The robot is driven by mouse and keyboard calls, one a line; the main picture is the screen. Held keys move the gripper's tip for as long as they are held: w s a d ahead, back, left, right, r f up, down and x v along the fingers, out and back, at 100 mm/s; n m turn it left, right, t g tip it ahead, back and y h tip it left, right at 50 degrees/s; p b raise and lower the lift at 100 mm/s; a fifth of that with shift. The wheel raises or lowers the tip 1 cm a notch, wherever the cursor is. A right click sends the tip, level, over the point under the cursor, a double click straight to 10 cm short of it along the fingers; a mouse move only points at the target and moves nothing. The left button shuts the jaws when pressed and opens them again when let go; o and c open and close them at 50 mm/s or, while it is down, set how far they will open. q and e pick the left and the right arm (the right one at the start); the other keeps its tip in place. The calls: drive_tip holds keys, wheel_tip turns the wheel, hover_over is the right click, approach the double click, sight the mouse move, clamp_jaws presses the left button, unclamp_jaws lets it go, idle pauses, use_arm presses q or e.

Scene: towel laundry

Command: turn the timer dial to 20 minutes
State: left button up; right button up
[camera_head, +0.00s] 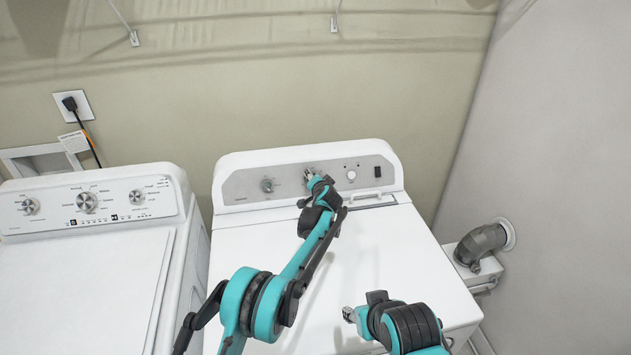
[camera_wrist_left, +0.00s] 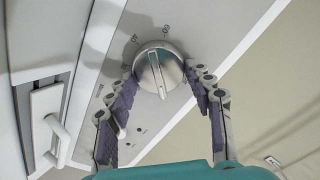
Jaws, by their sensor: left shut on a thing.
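The timer dial (camera_wrist_left: 158,70) is a round silver knob with a raised bar across its face, set in the grey control panel. My left gripper (camera_wrist_left: 161,80) has its purple-padded fingers on either side of the dial and is shut on it. The bar runs nearly lengthwise between the fingers, slightly tilted. Printed numbers ring the dial, but most are too small or hidden to read. In the head view my left gripper (camera_head: 310,175) covers most of the dial. My right gripper (camera_head: 349,314) is away from the panel, above the dryer's front top; its finger opening is unclear.
A washer (camera_head: 90,270) stands left. A vent duct (camera_head: 482,243) is at right.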

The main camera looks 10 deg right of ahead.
use_arm(q)
drive_tip(key=m, duration=0.5)
drive_tip(key=shift+d+f+m, duration=0.1)
drive_tip(key=shift+f+m, duration=0.05)
drive_tip(key=shift+m, duration=0.15)
drive_tip(key=shift+s+f+m, duration=0.1)
drive_tip(key=shift+f+m, duration=0.05)
drive_tip(key=shift+m, duration=2.15)
drive_tip(key=o, duration=1.2)
drive_tip(key=v, duration=1.2)
drive_tip(key=shift+r, duration=0.2)
